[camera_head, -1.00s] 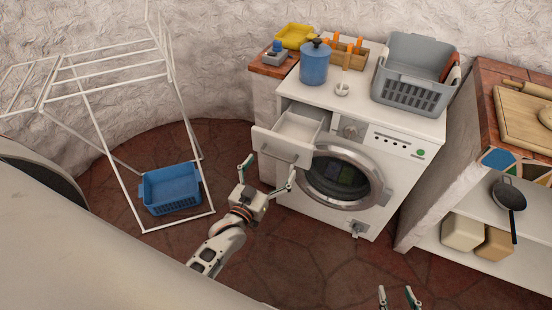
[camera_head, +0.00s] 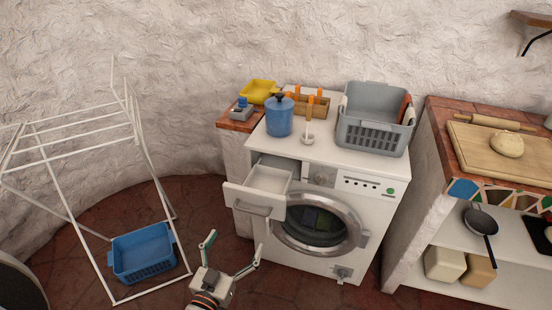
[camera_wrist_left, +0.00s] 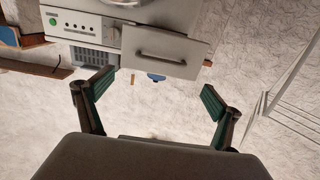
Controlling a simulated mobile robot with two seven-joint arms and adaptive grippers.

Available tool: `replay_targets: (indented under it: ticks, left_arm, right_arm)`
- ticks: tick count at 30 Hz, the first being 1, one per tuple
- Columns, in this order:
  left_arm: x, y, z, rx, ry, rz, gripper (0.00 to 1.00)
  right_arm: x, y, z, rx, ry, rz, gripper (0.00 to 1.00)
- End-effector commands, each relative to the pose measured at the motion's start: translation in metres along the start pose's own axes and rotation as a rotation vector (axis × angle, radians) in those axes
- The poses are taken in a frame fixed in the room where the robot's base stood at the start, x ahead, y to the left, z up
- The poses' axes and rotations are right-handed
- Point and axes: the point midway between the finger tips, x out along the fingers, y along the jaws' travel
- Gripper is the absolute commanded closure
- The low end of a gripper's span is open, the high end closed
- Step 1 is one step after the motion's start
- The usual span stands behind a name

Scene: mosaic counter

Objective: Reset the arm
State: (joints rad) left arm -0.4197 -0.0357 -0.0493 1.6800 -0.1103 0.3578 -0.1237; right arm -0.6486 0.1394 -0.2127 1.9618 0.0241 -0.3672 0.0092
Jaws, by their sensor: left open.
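My left gripper (camera_head: 231,246) is open and empty in the head view, low in front of the washing machine (camera_head: 361,215). Its two green-padded fingers are spread wide, and it also shows in the left wrist view (camera_wrist_left: 156,94). The machine's detergent drawer (camera_head: 257,210) is pulled out, above and to the right of the gripper, apart from the fingers. In the left wrist view the drawer front (camera_wrist_left: 165,52) appears upside down beyond the fingers. The machine's round door is shut, with dark cloth visible behind the glass. My right gripper is out of view.
A blue pot (camera_head: 279,118), a grey basket (camera_head: 372,133) and a wooden tray (camera_head: 318,107) stand on the machine. A drying rack (camera_head: 75,165) and blue basket (camera_head: 143,254) are left. A counter with a cutting board (camera_head: 480,147) stands right. Floor between rack and machine is clear.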

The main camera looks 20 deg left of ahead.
Motion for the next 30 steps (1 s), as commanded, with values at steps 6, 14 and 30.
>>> replay_targets:
  ticks: [6, 14, 30]
  left_arm:
    - [-0.012, 0.007, 0.013, 0.026, -0.072, 0.031, 0.07]
    - [-0.077, 0.037, 0.064, 0.133, -0.389, 0.165, 0.07]
    - [-0.126, 0.051, 0.089, 0.195, -0.573, 0.239, 0.07]
  right_arm:
    - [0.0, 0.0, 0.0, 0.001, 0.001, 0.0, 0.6]
    - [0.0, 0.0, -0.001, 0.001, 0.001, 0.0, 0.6]
    - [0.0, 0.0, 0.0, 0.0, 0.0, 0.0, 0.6]
